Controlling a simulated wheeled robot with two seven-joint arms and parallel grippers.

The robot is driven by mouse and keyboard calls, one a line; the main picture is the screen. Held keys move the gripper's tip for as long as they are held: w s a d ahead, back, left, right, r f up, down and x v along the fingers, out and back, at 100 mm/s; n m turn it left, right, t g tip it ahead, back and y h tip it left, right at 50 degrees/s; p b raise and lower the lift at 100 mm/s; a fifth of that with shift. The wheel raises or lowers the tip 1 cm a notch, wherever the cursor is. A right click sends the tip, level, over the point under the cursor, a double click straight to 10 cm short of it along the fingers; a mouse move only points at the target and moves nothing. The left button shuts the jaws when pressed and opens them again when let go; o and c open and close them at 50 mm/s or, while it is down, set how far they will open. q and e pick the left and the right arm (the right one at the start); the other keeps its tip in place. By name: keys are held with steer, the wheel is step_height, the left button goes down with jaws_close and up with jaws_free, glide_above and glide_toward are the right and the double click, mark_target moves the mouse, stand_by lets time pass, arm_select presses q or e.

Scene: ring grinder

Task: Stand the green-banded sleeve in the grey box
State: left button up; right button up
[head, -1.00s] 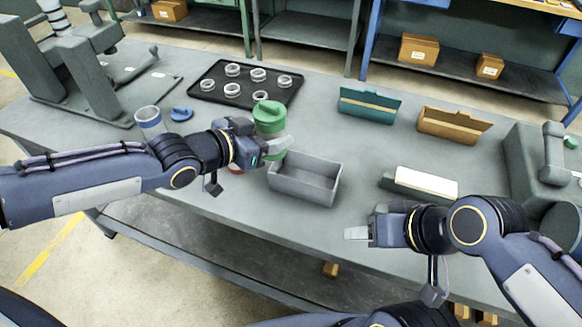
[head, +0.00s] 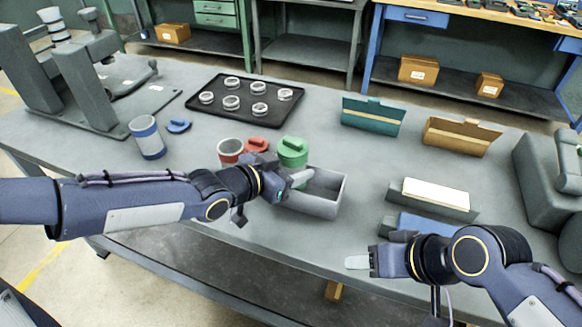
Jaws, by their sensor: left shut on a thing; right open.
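The green-banded sleeve, topped by a green lid (head: 292,148), is in my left gripper (head: 293,183). It stands at the left end of the grey box (head: 325,207). The gripper hides most of the sleeve's lower part, so I cannot tell whether its base is inside the box or above it. The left gripper is shut on the sleeve and reaches over the box's left end. My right gripper (head: 358,262) is open and empty, in front of the table's near edge, to the right of the box.
A red-banded sleeve (head: 230,151) and red lid (head: 257,145) are behind my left arm. A blue-banded sleeve (head: 147,137) and blue lid (head: 179,126) stand further left. A black tray of rings (head: 245,118), teal box (head: 371,118) and orange box (head: 459,137) are behind. A white-topped block (head: 435,195) lies right.

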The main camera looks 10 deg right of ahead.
arm_select(q)
steer(key=shift+f+b, duration=0.6)
steer(key=shift+b, duration=0.05)
arm_select(e)
steer(key=shift+f, duration=0.65)
arm_select(q)
steer(key=o, duration=0.8)
arm_select(e)
steer(key=shift+r, duration=0.15)
arm_select(q)
steer(key=shift+r+p, duration=0.35)
steer(key=shift+p, duration=0.05)
arm_select(e)
steer(key=shift+r, duration=0.3)
arm_select(q)
steer(key=shift+r+p, duration=0.55)
arm_select(e)
steer(key=shift+r, duration=0.55)
arm_select(q)
steer(key=p+v, duration=0.1)
steer(key=v, duration=0.3)
steer(key=p+v, duration=0.2)
steer(key=v, duration=0.2)
steer(key=p+v, duration=0.2)
steer(key=v, duration=0.1)
steer(key=shift+s+a+f, duration=0.15)
steer(key=shift+s+a, duration=0.1)
steer(key=shift+a, duration=0.15)
arm_select(e)
step_height(320, 180, up, 5)
